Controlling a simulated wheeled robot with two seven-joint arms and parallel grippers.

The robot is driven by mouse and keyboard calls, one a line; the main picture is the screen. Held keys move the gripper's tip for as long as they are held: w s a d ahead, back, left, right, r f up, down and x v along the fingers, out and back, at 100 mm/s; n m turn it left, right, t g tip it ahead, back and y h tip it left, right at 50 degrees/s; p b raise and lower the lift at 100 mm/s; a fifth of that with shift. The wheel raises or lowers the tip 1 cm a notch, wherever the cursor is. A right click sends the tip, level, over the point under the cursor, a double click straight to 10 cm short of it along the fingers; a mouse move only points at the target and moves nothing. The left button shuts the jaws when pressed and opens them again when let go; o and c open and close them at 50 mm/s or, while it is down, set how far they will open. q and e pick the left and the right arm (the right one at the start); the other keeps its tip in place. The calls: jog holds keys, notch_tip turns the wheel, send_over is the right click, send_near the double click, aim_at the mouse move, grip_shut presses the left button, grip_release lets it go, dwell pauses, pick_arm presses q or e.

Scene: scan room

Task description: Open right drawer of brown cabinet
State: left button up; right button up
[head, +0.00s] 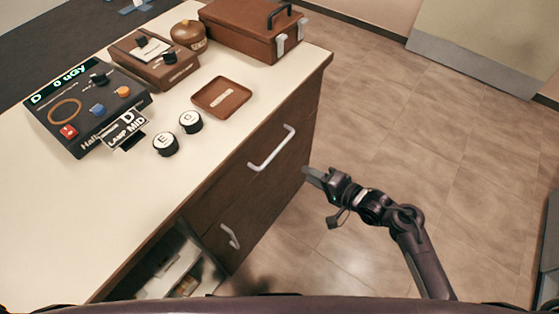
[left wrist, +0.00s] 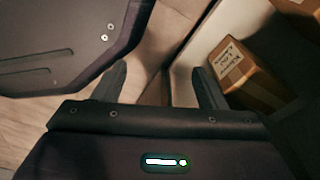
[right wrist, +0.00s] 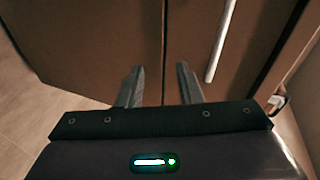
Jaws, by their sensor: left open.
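The brown cabinet (head: 205,212) has a pale top and dark brown fronts. One front bears a long pale handle (head: 271,148); a second handle (head: 230,237) is on the front nearer me. My right gripper (head: 309,174) is right of the long handle and apart from it, near the cabinet's far edge. In the right wrist view its fingers (right wrist: 160,77) are open and empty before brown fronts, with a pale handle (right wrist: 220,42) to their right. My left gripper (left wrist: 160,75) is open beside a pale-walled compartment; the head view does not show it clearly.
An open compartment (head: 172,272) low at the cabinet's near end holds items; a brown box (left wrist: 242,72) shows there. The top carries a control panel (head: 85,105), a brown tray (head: 222,97) and a brown case (head: 252,28). Tiled floor (head: 430,130) on the right is clear.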

notch_tip(320, 180, up, 7)
jog(key=a+y, duration=0.2)
jog(key=a, duration=0.1)
pick_arm(q)
jog(key=w, duration=0.1)
jog(key=w+b, duration=0.1)
jog(key=w, duration=0.1)
jog(key=shift+w+d+r+b, duration=0.2)
jog(key=shift+w+d+b, duration=0.1)
jog(key=shift+d+b, duration=0.1)
pick_arm(e)
jog(key=x, duration=0.7)
jog(key=shift+f, duration=0.1)
grip_shut()
